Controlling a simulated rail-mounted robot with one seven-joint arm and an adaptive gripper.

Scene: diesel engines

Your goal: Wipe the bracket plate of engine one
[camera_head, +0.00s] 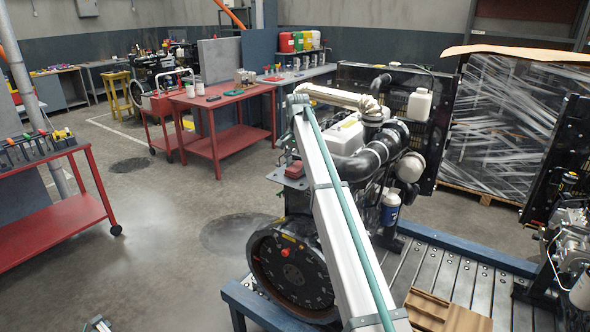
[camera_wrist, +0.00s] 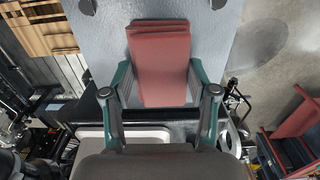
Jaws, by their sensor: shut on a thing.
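The folded red cloth (camera_wrist: 162,70) is between the two green fingers of my gripper (camera_wrist: 162,88), which is shut on it. Behind the cloth in the wrist view is the flat grey bracket plate (camera_wrist: 98,35). In the head view the red cloth (camera_head: 294,170) is over the small grey bracket plate (camera_head: 283,180) on the near left side of the engine (camera_head: 378,158). The cloth seems to lie on or just above the plate; I cannot tell if they touch. My arm hides part of the engine, and my gripper is hard to make out in the head view.
The engine's dark round flywheel (camera_head: 290,270) is below the plate. A blue-framed slatted platform (camera_head: 455,275) carries the engine, with brown boards (camera_head: 445,312) on it. A red cart (camera_head: 55,215) stands left and a red table (camera_head: 218,98) behind. The floor between is clear.

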